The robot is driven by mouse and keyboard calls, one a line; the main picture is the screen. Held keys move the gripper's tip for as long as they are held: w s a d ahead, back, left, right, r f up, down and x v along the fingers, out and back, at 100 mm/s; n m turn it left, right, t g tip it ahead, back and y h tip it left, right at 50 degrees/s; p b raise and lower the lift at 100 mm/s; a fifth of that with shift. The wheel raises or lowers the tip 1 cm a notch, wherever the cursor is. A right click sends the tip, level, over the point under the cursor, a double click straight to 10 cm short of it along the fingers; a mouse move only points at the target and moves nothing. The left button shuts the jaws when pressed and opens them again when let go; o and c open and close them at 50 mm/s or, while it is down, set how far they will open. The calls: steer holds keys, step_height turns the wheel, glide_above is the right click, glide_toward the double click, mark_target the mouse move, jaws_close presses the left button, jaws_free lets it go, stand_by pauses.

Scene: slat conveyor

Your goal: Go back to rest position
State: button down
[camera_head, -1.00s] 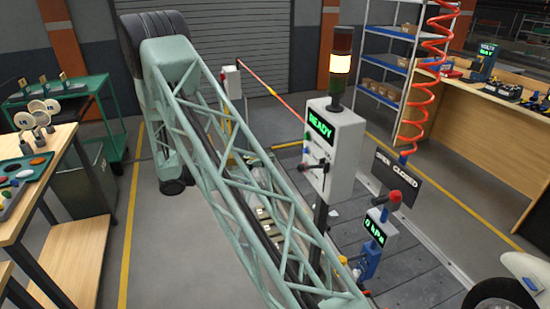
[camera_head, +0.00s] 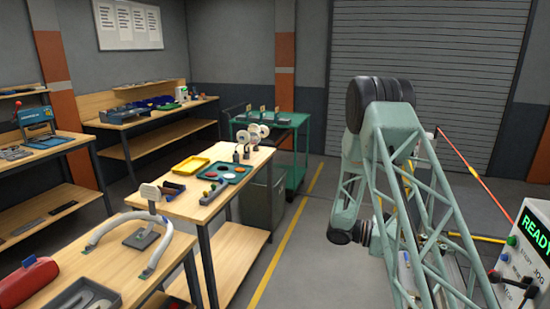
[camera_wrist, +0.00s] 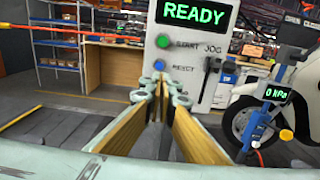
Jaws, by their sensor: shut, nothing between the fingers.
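My gripper (camera_wrist: 165,98) shows in the wrist view with its two wood-coloured fingers drawn together at the tips and nothing between them. Its tips point toward a grey control box (camera_wrist: 195,55) with a green READY screen, and I see no clear contact. In the head view my green lattice arm stands at the right, and my gripper is not clearly visible there. The same control box (camera_head: 530,245) shows at the right edge of the head view, partly cut off.
Workbenches with a teal tray (camera_head: 225,172) and a yellow tray (camera_head: 189,166) stand on the left. A green cart (camera_head: 270,150) stands behind them. A 0 kPa gauge (camera_wrist: 274,91) and a white vehicle (camera_wrist: 290,65) are at the right in the wrist view.

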steer(key=s+a+r+m+y, duration=0.65)
steer(key=s+a+r, duration=0.45)
steer(key=s+r, duration=0.3)
steer(key=s+a+r+m+t+y, duration=0.2)
steer(key=s+a, duration=0.4)
steer(key=a, duration=0.3)
steer(key=s+a+r+m+t+y, duration=0.2)
steer(key=s+a+r+t+y, duration=0.2)
steer(key=s+a, duration=0.3)
steer(key=s+a+r+m+t+y, duration=0.2)
steer(key=s+a, duration=0.5)
steer(key=a, duration=0.4)
steer(key=shift+s+r+t+y+b, duration=0.15)
steer(key=shift+r+t+y+b, duration=0.5)
steer(key=shift+t, duration=1.15)
steer(key=shift+r+m+y, duration=0.1)
steer(key=shift+m+y, duration=0.15)
steer(key=shift+y, duration=0.05)
steer(key=shift+d, duration=0.15)
